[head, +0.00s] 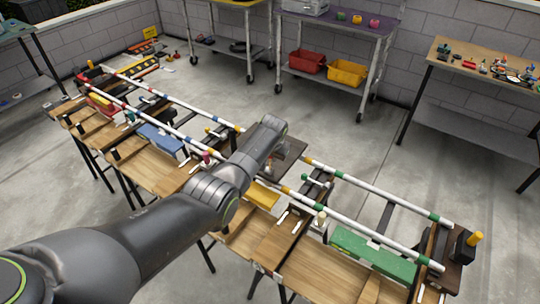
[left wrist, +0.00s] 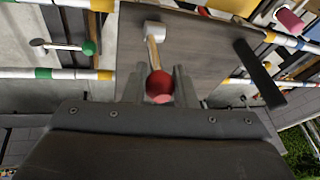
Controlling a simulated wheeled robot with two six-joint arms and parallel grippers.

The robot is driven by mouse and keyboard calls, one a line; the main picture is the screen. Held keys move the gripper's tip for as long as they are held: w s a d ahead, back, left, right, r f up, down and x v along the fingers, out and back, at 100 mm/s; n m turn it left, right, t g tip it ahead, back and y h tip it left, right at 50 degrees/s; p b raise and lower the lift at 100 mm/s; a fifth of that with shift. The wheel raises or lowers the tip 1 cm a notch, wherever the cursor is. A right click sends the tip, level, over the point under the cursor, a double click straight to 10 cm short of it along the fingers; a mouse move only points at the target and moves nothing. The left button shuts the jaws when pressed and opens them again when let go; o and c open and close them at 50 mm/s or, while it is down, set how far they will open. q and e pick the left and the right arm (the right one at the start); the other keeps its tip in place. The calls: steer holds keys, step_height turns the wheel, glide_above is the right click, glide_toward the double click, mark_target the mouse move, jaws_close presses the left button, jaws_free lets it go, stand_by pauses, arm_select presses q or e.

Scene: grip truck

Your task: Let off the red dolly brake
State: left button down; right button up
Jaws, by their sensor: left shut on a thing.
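The red brake knob (left wrist: 159,84) sits on the end of a short light lever (left wrist: 153,50), which rises from a white bracket on the dolly's dark deck (left wrist: 200,50). My left gripper (left wrist: 159,76) has its two fingers on either side of the knob and is shut on it. In the head view the dolly deck (head: 291,148) shows on the rails beyond my left wrist, which hides the knob and the fingertips. My right gripper is in neither view.
White banded rails (head: 340,212) run over wooden benches, with a green block (head: 372,254) and a yellow block (head: 262,194) beside them. A black post with a yellow top (head: 467,246) stands at the right end.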

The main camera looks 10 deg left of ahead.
arm_select(q)
steer(key=shift+s+f, duration=0.1)
steer(key=c, duration=1.2)
jaws_free()
steer(key=shift+d+r, duration=0.1)
steer(key=shift+r, duration=0.45)
steer(key=v, duration=1.6)
steer(key=shift+s, duration=0.1)
